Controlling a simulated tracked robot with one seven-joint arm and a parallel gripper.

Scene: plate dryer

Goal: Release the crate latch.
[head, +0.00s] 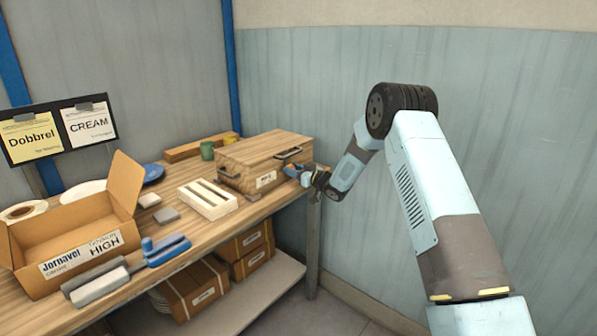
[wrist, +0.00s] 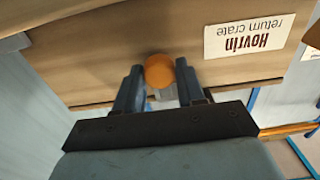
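The wooden crate (head: 236,174) stands on the far end of the workbench, with its lid down. In the wrist view the crate front (wrist: 110,60) fills the top and bears an upside-down "Hovrin return crate" label (wrist: 250,36). A round orange knob (wrist: 159,70), seemingly part of the latch, shows on the crate front, with a grey piece (wrist: 164,97) below it. My gripper (head: 298,172) is at the crate's right front corner. In the wrist view my gripper (wrist: 160,76) has one finger on each side of the knob. I cannot tell whether the fingers press on it.
A white slotted block (head: 207,199) stands left of the crate. An open cardboard box (head: 75,240) and blue-handled tool (head: 165,249) are nearer. Brown boxes (head: 195,290) sit below. A wall (head: 400,80) rises at right.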

